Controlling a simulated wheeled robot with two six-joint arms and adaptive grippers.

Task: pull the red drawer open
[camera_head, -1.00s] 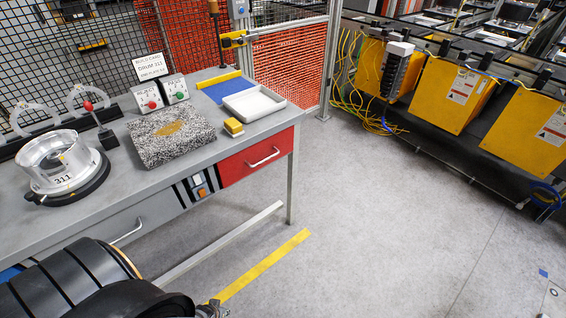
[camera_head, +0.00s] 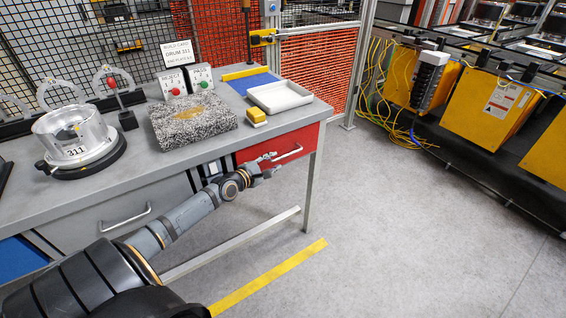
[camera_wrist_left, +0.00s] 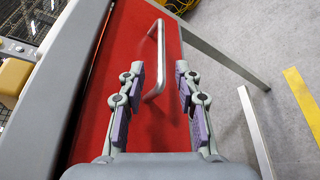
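The red drawer (camera_head: 298,138) is at the right end of the grey workbench, with its front flush under the worktop. Its silver bar handle (camera_head: 287,153) runs across the front. My left gripper (camera_head: 272,164) is just in front of the drawer, by the handle's left end. In the left wrist view the red drawer front (camera_wrist_left: 120,48) fills the middle, and the handle (camera_wrist_left: 156,58) lies between and beyond the spread fingers of my left gripper (camera_wrist_left: 158,80). The fingers are open and I see no grip on the handle. My right gripper is not in view.
The worktop (camera_head: 140,170) holds a white tray (camera_head: 280,96), a yellow block (camera_head: 256,116), a granite slab (camera_head: 193,119) and a metal drum (camera_head: 75,135). A bench leg (camera_head: 311,190) stands right of the drawer. The floor (camera_head: 400,220) in front is clear.

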